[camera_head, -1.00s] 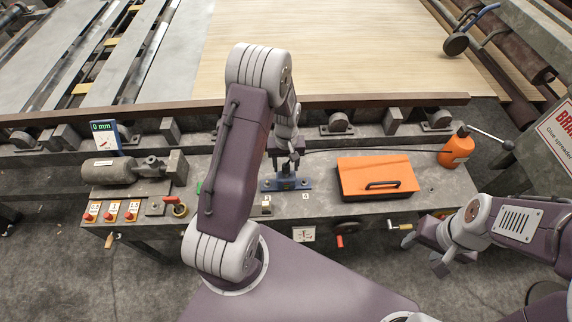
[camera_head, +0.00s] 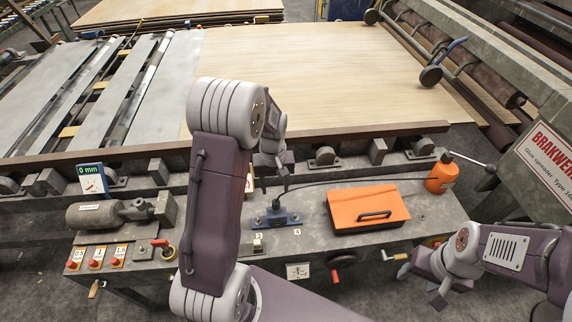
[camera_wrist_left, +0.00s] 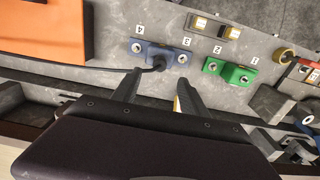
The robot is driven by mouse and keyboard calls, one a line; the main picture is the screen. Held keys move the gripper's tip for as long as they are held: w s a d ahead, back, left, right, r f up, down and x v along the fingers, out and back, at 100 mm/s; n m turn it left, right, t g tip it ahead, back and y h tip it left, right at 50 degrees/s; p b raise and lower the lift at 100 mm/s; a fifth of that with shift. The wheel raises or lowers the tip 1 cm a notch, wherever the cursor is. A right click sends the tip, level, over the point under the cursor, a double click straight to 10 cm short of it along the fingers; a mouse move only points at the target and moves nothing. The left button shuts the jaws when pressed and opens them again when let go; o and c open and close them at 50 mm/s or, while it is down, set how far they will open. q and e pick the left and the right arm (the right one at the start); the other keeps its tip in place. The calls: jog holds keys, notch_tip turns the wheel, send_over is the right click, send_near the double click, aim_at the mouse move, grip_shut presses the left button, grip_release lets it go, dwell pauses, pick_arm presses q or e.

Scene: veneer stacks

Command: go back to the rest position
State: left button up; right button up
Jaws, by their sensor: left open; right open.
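My left gripper (camera_head: 280,180) hangs above the console, over a blue socket block (camera_head: 278,218). In the left wrist view its two fingers (camera_wrist_left: 156,92) are spread apart with nothing held between them. A black cable plug (camera_wrist_left: 158,64) stands in the blue block (camera_wrist_left: 143,49), beyond the fingertips and apart from them; one finger partly covers the cable. My right gripper (camera_head: 420,285) is open and empty at the front right, past the console's front edge.
An orange case (camera_head: 345,208) lies on the console right of the blue block, near an orange bottle (camera_head: 441,174). A green socket block (camera_wrist_left: 232,73) is beside the blue one. Red buttons (camera_head: 97,262) and a motor (camera_head: 98,213) are at left. A wood sheet (camera_head: 320,75) lies behind.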

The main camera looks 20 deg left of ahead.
pick_arm(q)
jog(key=s+d+r+m+t, duration=0.1)
jog(key=s+d+r+m, duration=0.1)
jog(key=s+d+r, duration=0.3)
jog(key=s+d+f+m, duration=0.1)
jog(key=s+d+m, duration=0.1)
jog(key=s+m, duration=0.2)
jog(key=s, duration=0.3)
jog(key=shift+s+d+f, duration=0.2)
jog(key=shift+s+d, duration=0.05)
jog(key=shift+s, duration=0.1)
